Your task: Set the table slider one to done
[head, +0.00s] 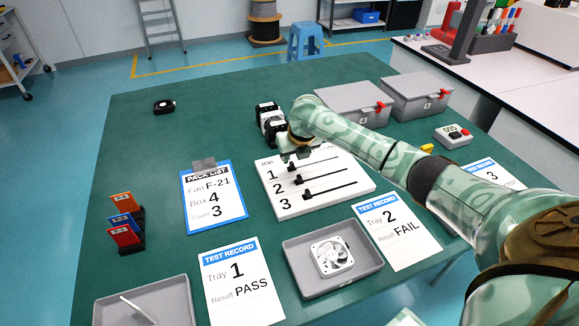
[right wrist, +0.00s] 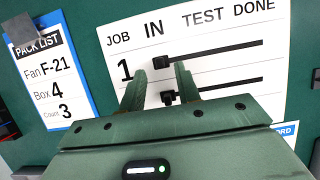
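The white slider board (head: 340,192) lies on the green table with rows 1, 2 and 3. In the right wrist view its columns read IN, TEST and DONE. The black knob of slider one (right wrist: 160,62) is at the left end of its track, under IN. The knob of slider two (right wrist: 167,97) is also at its left end. My right gripper (right wrist: 160,69) is open, with its fingertips on either side of slider one's knob; I cannot tell whether they touch it. In the head view my right gripper (head: 291,157) is over the board's upper left. My left gripper is not in view.
A pack list clipboard (head: 213,197) lies left of the board. A grey tray with a fan (head: 300,276) and the test record sheets (head: 240,283) are in front. Two grey boxes (head: 352,97) stand behind. The table's back left is mostly clear around a small black object (head: 164,107).

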